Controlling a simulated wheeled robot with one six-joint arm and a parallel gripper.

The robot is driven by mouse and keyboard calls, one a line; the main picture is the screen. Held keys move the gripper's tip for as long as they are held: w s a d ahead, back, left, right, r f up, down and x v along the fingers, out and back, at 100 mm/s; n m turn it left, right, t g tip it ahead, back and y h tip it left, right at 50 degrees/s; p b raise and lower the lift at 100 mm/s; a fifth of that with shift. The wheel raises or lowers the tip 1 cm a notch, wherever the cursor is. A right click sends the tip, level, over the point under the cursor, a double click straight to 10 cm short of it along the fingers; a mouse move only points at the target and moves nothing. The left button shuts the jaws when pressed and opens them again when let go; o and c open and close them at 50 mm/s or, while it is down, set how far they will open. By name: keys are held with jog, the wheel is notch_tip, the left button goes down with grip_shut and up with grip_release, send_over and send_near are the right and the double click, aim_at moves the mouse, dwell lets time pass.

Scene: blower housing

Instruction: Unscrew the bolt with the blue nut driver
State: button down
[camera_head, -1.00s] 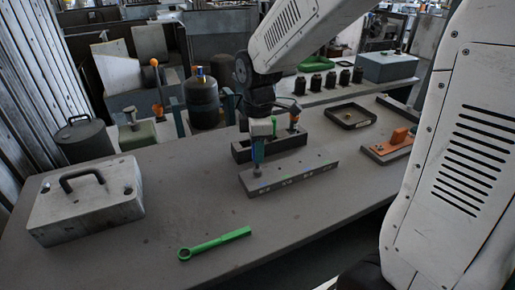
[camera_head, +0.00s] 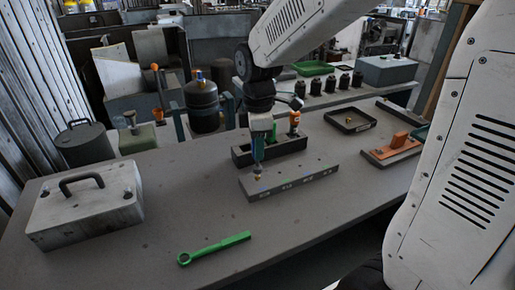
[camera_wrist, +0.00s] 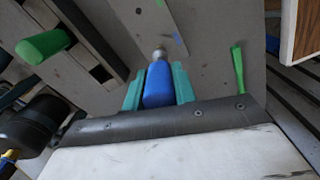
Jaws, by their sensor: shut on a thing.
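My gripper (camera_head: 257,143) is shut on the blue nut driver (camera_wrist: 158,85), with a teal finger on each side of its handle in the wrist view. In the head view the driver (camera_head: 258,152) points straight down over the left end of a grey bar (camera_head: 310,178) with marks on its front. A small brass-coloured piece, likely the bolt (camera_head: 257,177), shows at the driver's lower tip. It also shows at the tip in the wrist view (camera_wrist: 159,47). I cannot tell whether it is clear of the bar.
A dark holder (camera_head: 240,157) behind the bar carries a green-handled tool (camera_wrist: 43,46) and an orange one (camera_head: 294,120). A green wrench (camera_head: 213,248) lies in front. A grey case (camera_head: 85,210) stands left. A black tray (camera_head: 350,119) and an orange-handled tool (camera_head: 396,143) are right.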

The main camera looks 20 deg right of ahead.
jog(key=shift+r, duration=2.8)
